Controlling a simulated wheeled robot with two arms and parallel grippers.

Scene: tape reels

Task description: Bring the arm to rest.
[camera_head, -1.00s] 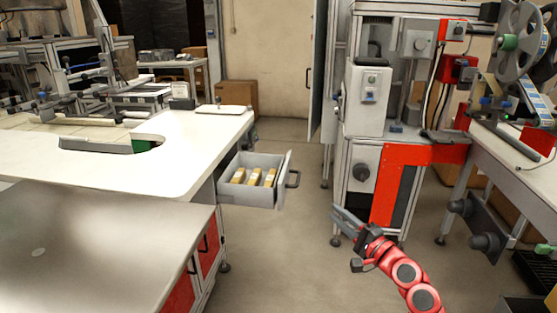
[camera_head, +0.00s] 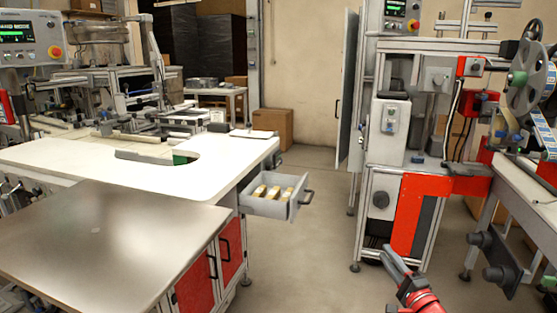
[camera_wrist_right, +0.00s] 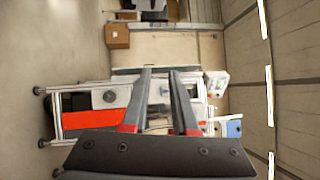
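My right gripper (camera_head: 388,254) is at the lower right of the head view, raised over the floor in front of the red-panelled machine. Its red arm comes in from the bottom edge. In the right wrist view its two dark fingers (camera_wrist_right: 160,70) stand apart with a gap between them and nothing held. They point towards the machine and the wall, and touch nothing that I can see. My left gripper is in neither view.
An open grey drawer (camera_head: 270,208) with several yellowish items juts from the white-topped bench (camera_head: 215,178). A metal-topped cabinet (camera_head: 110,235) stands in front. The red-panelled machine (camera_head: 407,215) and a reel stand (camera_head: 525,80) are at right. The floor (camera_head: 330,265) between is clear.

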